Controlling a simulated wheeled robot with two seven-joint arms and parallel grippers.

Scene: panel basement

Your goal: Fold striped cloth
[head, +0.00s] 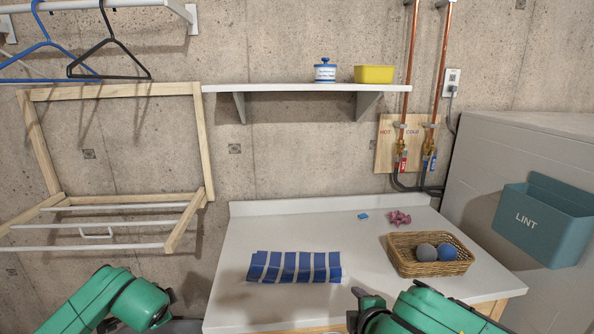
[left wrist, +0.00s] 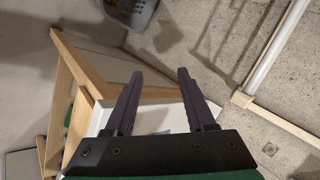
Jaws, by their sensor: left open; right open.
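The striped cloth (head: 295,267), blue with pale stripes, lies on the white table (head: 250,240) near its front left. It looks like a narrow band, wider than it is deep, with a slightly uneven upper edge. My right gripper (head: 357,305) is low in the head view, just right of and nearer than the cloth, apart from it, open and empty. My left arm is at the lower left of the head view, left of the table; its fingers are not clear there. In the left wrist view my left gripper (left wrist: 159,75) is open with nothing between its fingers.
A wicker basket (head: 402,264) with a grey and a blue ball stands on the table's right. A pink crumpled item (head: 399,218) and small blue item (head: 363,216) lie behind. A wooden drying rack (head: 118,90) hangs left; a LINT bin (head: 540,222) is right.

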